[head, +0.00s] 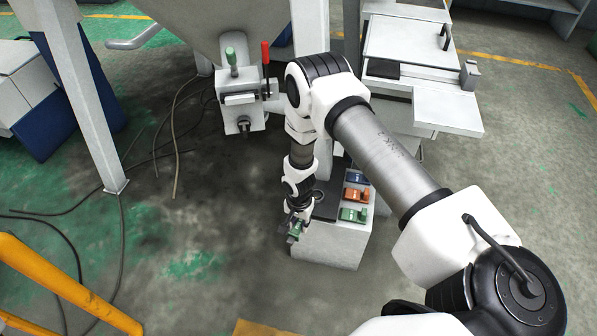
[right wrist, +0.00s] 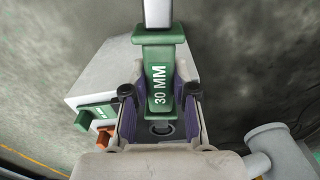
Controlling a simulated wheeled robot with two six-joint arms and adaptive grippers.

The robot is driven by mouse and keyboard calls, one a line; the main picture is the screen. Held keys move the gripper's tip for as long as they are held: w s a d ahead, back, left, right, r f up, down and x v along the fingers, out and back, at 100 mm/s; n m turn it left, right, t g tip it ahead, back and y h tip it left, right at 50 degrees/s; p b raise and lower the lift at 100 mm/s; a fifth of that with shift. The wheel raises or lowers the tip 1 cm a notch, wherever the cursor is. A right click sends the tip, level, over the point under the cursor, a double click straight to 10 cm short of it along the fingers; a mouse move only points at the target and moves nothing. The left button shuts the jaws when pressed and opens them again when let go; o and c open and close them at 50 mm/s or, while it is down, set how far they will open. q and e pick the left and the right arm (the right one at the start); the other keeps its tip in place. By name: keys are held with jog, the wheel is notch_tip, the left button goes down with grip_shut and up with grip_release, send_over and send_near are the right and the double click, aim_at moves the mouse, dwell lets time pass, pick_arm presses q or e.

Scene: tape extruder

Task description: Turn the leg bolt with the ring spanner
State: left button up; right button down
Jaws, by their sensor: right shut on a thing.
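My right gripper (head: 296,228) is at the front left edge of a white cabinet. It is shut on a green grip marked "30 MM" (right wrist: 160,75), between its two dark fingers in the right wrist view. A grey metal shaft (right wrist: 158,13) runs from this grip out of the top of that view, so the spanner's far end is hidden. A dark round opening (right wrist: 162,127) shows below the grip. I cannot clearly make out the leg bolt; a white machine leg (head: 88,110) with a foot plate stands at the left. My left gripper is out of view.
The white cabinet (head: 330,245) bears blue (head: 357,178), orange (head: 357,195) and green (head: 353,215) blocks. A white unit with green and red handles (head: 240,110) is behind. Loose cables (head: 175,150) and a yellow rail (head: 65,285) are at left.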

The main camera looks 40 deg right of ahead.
jog(key=s+n+p, duration=0.1)
jog(key=s+d+p, duration=0.1)
jog(key=p, duration=0.1)
jog(key=shift+d+n, duration=0.25)
jog(key=shift+n, duration=0.15)
jog(key=s+d+n+p, duration=0.1)
jog(key=n+p, duration=0.1)
jog(key=p, duration=0.1)
jog(key=shift+s+d, duration=0.35)
dwell(0.3)
